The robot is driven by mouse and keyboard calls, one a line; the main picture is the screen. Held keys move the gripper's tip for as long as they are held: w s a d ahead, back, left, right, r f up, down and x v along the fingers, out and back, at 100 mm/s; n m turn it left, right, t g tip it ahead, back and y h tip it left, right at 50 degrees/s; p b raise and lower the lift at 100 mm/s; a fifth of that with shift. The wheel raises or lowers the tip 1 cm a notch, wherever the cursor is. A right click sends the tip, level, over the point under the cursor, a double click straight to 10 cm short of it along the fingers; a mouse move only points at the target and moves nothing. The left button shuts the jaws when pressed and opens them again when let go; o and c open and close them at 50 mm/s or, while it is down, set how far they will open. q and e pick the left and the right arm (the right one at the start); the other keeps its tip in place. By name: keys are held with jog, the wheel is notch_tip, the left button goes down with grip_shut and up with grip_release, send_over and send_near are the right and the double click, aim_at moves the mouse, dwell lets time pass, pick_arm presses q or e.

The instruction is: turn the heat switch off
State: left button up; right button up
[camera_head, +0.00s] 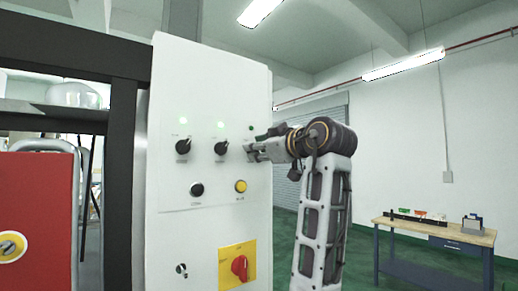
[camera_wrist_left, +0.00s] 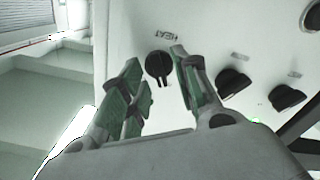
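The heat switch (camera_wrist_left: 159,66) is a round black knob on the white control panel (camera_wrist_left: 125,30). A HEAT label, upside down in the left wrist view, sits by it. Its ridge points straight down in that view, unlike the slanted neighbouring knobs. My left gripper (camera_wrist_left: 157,60) is open, its green-padded fingers spread on either side of the knob with gaps visible. In the head view my left gripper (camera_head: 253,152) is at the panel's right edge and hides the heat switch. The lamp (camera_head: 251,128) above it looks dark green, unlit. My right gripper is not in view.
Two black knobs (camera_head: 182,146) (camera_head: 221,147) with lit green lamps stand left of my gripper. Below are a black button (camera_head: 196,189), a yellow button (camera_head: 240,186) and a red rotary switch (camera_head: 240,266) on yellow. A workbench (camera_head: 436,231) stands at the right, beyond open green floor.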

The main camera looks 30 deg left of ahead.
pick_arm(q)
jog(key=v, duration=1.2)
jog(key=shift+f, duration=0.1)
dwell(0.6)
